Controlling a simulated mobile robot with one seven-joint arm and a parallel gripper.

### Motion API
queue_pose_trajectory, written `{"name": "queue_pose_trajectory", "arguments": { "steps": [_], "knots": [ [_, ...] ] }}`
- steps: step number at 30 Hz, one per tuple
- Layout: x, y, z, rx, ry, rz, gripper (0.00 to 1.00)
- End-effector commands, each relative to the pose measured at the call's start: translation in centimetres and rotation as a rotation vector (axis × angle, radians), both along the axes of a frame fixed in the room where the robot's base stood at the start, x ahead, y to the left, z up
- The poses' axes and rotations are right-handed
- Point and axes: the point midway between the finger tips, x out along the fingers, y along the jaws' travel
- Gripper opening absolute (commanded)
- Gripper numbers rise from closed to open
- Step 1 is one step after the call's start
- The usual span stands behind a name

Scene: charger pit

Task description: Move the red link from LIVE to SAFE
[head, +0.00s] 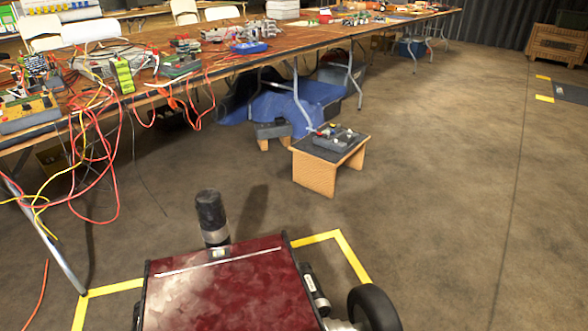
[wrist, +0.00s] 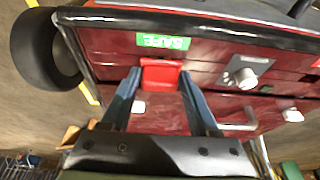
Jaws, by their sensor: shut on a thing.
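In the wrist view my gripper (wrist: 160,80) is shut on the red link (wrist: 161,72), with one blue-grey finger on each side of it. The link is at the dark red panel (wrist: 215,45), just beside the green SAFE label (wrist: 163,42), which reads upside down. I cannot tell whether the link is seated in the panel or just in front of it. No LIVE label is readable. The head view shows the dark red wheeled machine (head: 225,290) from above, but neither the link nor my gripper.
A silver knob (wrist: 246,78) and a pale handle (wrist: 240,126) are on the panel right of the link. A black wheel (wrist: 42,50) is at the left. A cluttered table (head: 230,50) with hanging cables and a small wooden stand (head: 318,178) are beyond.

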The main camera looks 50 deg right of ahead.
Motion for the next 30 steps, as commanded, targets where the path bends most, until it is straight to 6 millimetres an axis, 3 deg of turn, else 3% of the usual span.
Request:
{"name": "queue_pose_trajectory", "arguments": {
  "steps": [10,11,16,25,30],
  "knots": [
    [0.0,0.0,-0.7,-0.001,-0.001,0.000,0.06],
    [0.0,0.0,-0.7,-0.001,-0.001,0.000,0.63],
    [0.0,0.0,-0.7,-0.001,-0.001,0.000,0.94],
    [0.0,0.0,-0.6,0.000,0.000,0.000,0.96],
    [-0.3,0.3,0.9,0.001,0.000,0.001,0.96]
  ]
}}
